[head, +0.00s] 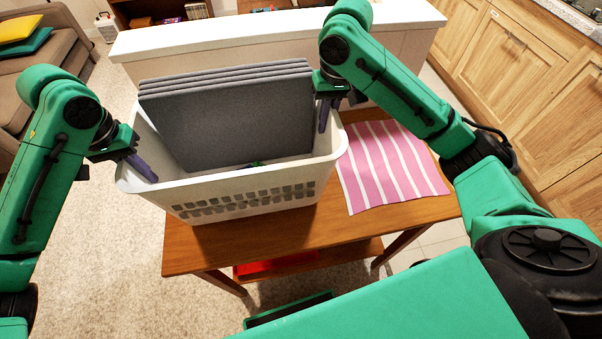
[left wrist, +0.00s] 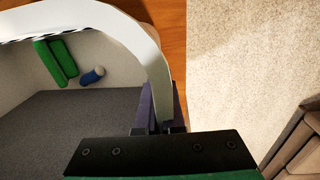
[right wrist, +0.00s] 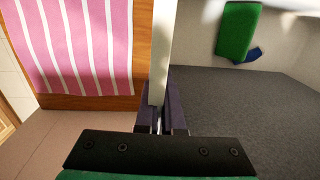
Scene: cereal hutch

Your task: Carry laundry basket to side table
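The white laundry basket (head: 250,204) is over the left part of the wooden side table (head: 325,235), upright. I cannot tell if its base touches the top. Grey folded panels (head: 235,115) stand inside it and rise above the rim. Green pieces (left wrist: 62,58) and a small blue-and-white item (left wrist: 92,76) lie inside too. My left gripper (head: 148,170) is shut on the basket's left rim, and the rim runs between its fingers in the left wrist view. My right gripper (head: 324,115) is shut on the right rim, which shows between its fingers in the right wrist view (right wrist: 160,105).
A pink-and-white striped cloth (head: 390,165) lies on the table right of the basket. A white-topped counter or half wall (head: 275,30) stands behind. A red item (head: 273,264) is on the lower shelf. Wooden cabinets (head: 530,90) are at right, a sofa (head: 45,60) at far left.

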